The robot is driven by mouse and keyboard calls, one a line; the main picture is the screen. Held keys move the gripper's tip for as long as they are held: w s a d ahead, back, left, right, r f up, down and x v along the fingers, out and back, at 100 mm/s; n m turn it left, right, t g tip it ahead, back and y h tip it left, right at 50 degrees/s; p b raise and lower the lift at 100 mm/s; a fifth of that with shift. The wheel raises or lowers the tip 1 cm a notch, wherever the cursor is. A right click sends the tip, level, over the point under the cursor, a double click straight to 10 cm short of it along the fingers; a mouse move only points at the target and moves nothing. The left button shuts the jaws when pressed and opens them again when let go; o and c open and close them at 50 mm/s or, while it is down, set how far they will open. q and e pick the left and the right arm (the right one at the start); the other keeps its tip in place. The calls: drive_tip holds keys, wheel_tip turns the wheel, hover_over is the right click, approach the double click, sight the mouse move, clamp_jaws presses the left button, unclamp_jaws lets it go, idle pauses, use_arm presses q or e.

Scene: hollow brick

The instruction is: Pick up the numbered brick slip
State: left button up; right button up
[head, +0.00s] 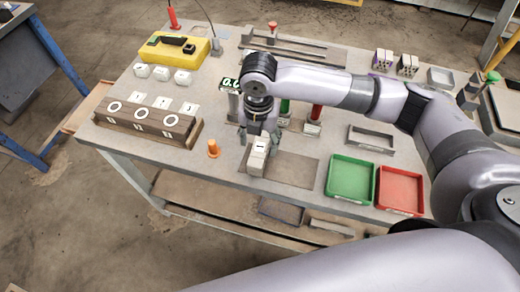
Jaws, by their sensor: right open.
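A pale block with a dark mark on its top (257,160) stands on the table in front of a brown-grey mat. It looks like a numbered slip, but the mark is too small to read. My right gripper (260,141) points down right over this block, with its fingers spread to either side of its upper part. I cannot tell whether the fingers touch it. My left gripper is not in view.
A dark wooden rack (120,124) with round white marks and several pale marked blocks stands at left. Green (350,196) and red (401,208) trays lie right. A yellow case (160,54) lies far left.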

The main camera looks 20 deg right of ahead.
sight(260, 147)
drive_tip(key=shift+f, duration=0.35)
wheel_tip(260, 147, down, 4)
drive_tip(key=shift+d+r+p, duration=0.15)
drive_tip(key=shift+p, duration=0.55)
drive_tip(key=shift+f, duration=0.45)
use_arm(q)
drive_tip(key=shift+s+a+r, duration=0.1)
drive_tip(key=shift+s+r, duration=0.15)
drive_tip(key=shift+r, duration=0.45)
use_arm(e)
clamp_jaws()
